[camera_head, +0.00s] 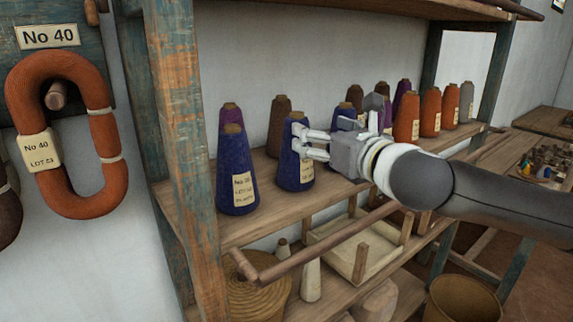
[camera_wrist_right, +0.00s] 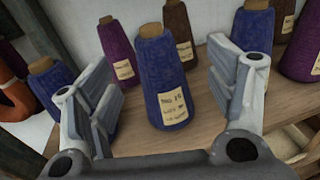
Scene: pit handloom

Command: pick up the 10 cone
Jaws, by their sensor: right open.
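Several blue yarn cones with cream labels stand upright on the upper wooden shelf. One blue cone (camera_head: 295,172) has my right gripper (camera_head: 304,141) at its upper part, coming from the right. In the right wrist view a blue cone (camera_wrist_right: 162,78) stands between the two open fingers, slightly beyond them, with its label facing me. The label print is too blurred to read surely as 10. Another blue cone (camera_head: 236,168) stands to the left at the shelf's front. My right gripper is open and holds nothing. My left gripper is not in view.
Purple cones (camera_wrist_right: 117,50) and a brown cone (camera_head: 279,125) stand behind. Orange cones (camera_head: 406,119) stand farther right. A blue-painted post (camera_head: 180,130) bounds the shelf (camera_head: 262,222) at left. A wooden bar (camera_head: 330,240) runs below the shelf front. An orange hank (camera_head: 105,135) hangs at far left.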

